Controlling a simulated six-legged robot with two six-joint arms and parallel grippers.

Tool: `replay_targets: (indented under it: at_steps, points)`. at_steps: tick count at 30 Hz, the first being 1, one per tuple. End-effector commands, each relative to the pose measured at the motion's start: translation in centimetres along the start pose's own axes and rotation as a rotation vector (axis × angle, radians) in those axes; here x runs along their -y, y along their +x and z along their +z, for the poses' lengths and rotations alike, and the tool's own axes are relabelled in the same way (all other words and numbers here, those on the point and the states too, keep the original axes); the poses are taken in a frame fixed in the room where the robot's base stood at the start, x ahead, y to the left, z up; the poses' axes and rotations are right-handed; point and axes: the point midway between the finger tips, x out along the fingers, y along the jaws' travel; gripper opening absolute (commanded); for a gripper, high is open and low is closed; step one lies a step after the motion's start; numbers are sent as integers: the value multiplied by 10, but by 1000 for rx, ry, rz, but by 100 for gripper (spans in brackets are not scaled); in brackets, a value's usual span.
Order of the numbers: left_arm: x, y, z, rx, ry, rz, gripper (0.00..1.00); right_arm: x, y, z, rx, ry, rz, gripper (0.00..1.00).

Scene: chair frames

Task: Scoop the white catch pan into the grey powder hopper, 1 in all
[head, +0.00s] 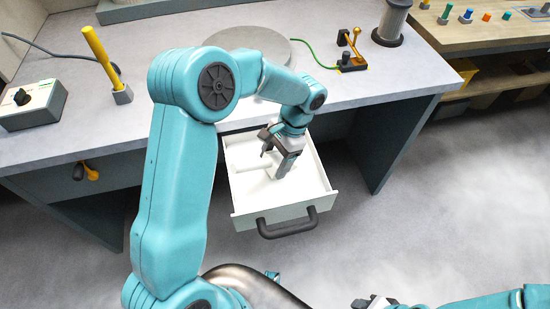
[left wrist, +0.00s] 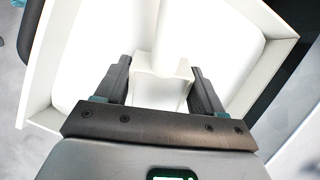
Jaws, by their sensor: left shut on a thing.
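A white open drawer-like pan (head: 240,195) with a dark handle sticks out from under the bench. My left gripper (head: 280,172) reaches down into it. In the left wrist view its fingers (left wrist: 160,85) are shut on the block end of a white piece (left wrist: 165,75); a round white bar runs on from the block. That bar also shows in the head view (head: 252,166), low inside the pan. I cannot tell which of these is the catch pan. I cannot identify a grey powder hopper for sure. My right gripper (head: 374,302) is at the bottom edge, partly cut off.
A round grey disc (head: 270,82) lies on the bench (head: 170,125), partly behind my left arm. A switch box (head: 32,105), a yellow-handled post (head: 108,65), a lever device (head: 352,52) and a grey spool (head: 392,22) stand around it. The floor in front is clear.

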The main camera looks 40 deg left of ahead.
Motion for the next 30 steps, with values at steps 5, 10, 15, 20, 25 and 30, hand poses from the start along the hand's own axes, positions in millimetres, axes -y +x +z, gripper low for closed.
replay_targets:
  at_steps: [5,10,15,20,25,30]
  points:
    - [2,2,6,1,0,0,32,0,0,0,0,0,0,43]
    - [3,3,8,1,0,0,32,0,0,0,0,0,0,43]
    - [3,3,7,0,0,0,32,0,0,0,0,0,0,43]
    - [1,0,3,0,0,0,32,1,-2,0,0,0,0,43]
    - [0,-1,-1,0,0,0,32,1,-4,0,0,0,0,43]
    - [0,-1,-1,0,0,0,32,1,-3,0,0,0,0,43]
